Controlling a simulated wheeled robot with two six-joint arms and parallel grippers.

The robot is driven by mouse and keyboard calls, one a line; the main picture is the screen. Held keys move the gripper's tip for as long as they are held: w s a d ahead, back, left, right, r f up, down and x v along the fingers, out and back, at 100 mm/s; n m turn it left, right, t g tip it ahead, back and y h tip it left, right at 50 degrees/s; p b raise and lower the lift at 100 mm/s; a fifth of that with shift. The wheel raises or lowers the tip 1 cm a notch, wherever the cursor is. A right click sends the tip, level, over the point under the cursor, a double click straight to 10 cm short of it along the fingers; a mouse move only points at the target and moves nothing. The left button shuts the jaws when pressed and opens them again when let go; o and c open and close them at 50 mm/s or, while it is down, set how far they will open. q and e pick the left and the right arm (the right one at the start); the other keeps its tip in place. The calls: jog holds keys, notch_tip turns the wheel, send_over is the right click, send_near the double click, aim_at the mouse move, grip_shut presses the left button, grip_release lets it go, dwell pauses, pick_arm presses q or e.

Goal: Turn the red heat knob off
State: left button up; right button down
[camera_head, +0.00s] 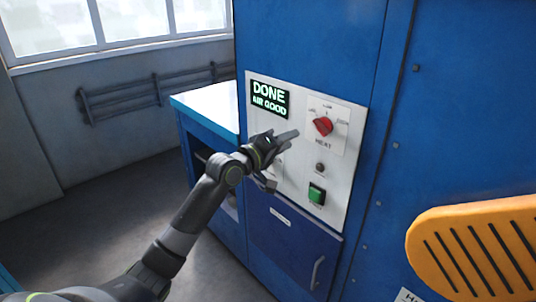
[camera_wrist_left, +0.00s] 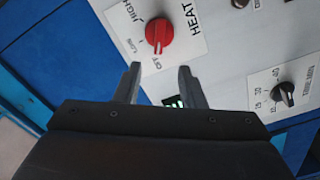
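The red heat knob (camera_head: 323,126) sits on the white control panel (camera_head: 333,183) of a blue machine. In the left wrist view the knob (camera_wrist_left: 159,32) has HIGH, LOW and OFF labels around it and HEAT beside it. A thin pale mark shows on the knob's side facing OFF, though its exact setting is hard to read. My left gripper (camera_head: 285,158) is in front of the panel, left of and below the knob in the head view. Its fingers (camera_wrist_left: 160,76) are apart and empty, with the knob beyond the tips and not between them. My right gripper is out of view.
A display (camera_head: 269,99) reads DONE, AIR GOOD. A green button (camera_head: 317,194) is below the knob. A black timer knob (camera_wrist_left: 284,93) shows in the wrist view. A blue door with a handle (camera_head: 318,272) is below, and a yellow slotted part (camera_head: 480,246) is at right.

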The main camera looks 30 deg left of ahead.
pick_arm(q)
jog(key=b+v, duration=0.1)
jog(key=v, duration=0.5)
jog(key=shift+s, duration=0.3)
jog(key=w+a+f+n+g+y+b, duration=0.1)
jog(key=a+f+y, duration=0.25)
jog(key=f, duration=0.85)
jog(key=a+f+g+y+b, duration=0.15)
jog(key=a+f, duration=0.35)
jog(key=f, duration=0.7)
jog(key=s+a+f+m+g+y, duration=0.15)
jog(key=s+f, duration=0.35)
jog(key=f, duration=0.6)
jog(key=s+a+f+g+y, duration=0.1)
jog(key=s+f+g, duration=0.3)
jog(key=f, duration=0.8)
jog(key=s+d+f+m+g+b, duration=0.1)
jog(key=s+d+f+m+g, duration=0.15)
jog(key=s+f, duration=1.1)
jog(key=s+d+f+m+g+b, duration=0.1)
jog(key=s+d+f+m+g, duration=0.15)
jog(key=s+f, duration=1.1)
jog(key=s+d+f+m+g, duration=0.1)
jog(key=s+d, duration=0.1)
jog(key=s, duration=0.7)
jog(key=s+d+f+m+g, duration=0.1)
jog(key=s+d+f, duration=0.1)
jog(key=s, duration=0.7)
jog(key=shift+d+g, duration=0.4)
jog(key=shift+d, duration=0.3)
